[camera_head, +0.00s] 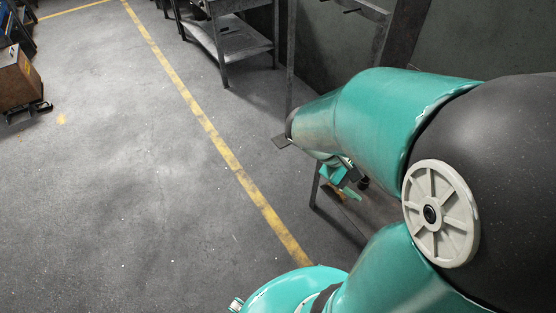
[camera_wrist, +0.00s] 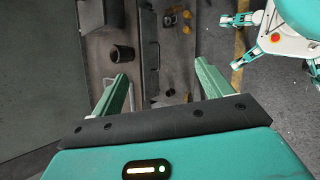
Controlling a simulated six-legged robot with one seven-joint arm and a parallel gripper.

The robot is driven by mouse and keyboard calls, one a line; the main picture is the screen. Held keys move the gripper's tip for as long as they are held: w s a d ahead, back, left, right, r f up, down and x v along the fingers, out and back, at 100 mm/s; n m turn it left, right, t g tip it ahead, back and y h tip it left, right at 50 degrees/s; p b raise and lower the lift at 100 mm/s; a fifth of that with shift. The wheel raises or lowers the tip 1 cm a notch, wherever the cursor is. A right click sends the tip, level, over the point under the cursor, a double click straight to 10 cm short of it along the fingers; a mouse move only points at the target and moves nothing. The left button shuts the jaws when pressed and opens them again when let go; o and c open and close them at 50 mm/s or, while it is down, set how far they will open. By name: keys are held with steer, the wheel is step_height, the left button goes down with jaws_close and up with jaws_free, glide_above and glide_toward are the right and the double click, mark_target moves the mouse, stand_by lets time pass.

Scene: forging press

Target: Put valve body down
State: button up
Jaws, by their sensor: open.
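My gripper (camera_wrist: 161,70) is open in the wrist view, its two teal fingers wide apart with nothing held between them. Below it is a narrow metal bench (camera_wrist: 99,60) with a raised bar along it. A dark round cup-like part (camera_wrist: 122,53) stands on the bench, beyond the left fingertip. Small brass-coloured parts (camera_wrist: 187,15) lie farther up, to the right of the bar. I cannot tell which of these, if any, is the valve body. In the head view my gripper (camera_head: 342,178) is small and partly hidden under my arm.
A grey metal shelf table (camera_head: 240,45) stands at the back. A brown box (camera_head: 17,78) is at the far left. A yellow line (camera_head: 205,122) crosses the floor, and the floor left of it is mostly clear. A dark wall (camera_head: 480,40) is behind my arm.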

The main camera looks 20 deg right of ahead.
steer(key=w+a+r+m+t+y, duration=0.1)
steer(key=a+r+t+y, duration=0.3)
steer(key=a, duration=0.6)
steer(key=w+a+r+m+t+y, duration=0.1)
steer(key=w+a+r+t+y, duration=0.1)
steer(key=a+r+t+y, duration=0.2)
steer(key=a+r+t, duration=0.1)
steer(key=a+r, duration=0.2)
steer(key=a, duration=0.3)
steer(key=shift+w+t, duration=0.25)
steer(key=shift+t, duration=0.05)
steer(key=shift+r, duration=0.1)
steer(key=c, duration=0.9)
steer(key=shift+d+m, duration=0.15)
steer(key=shift+m, duration=0.15)
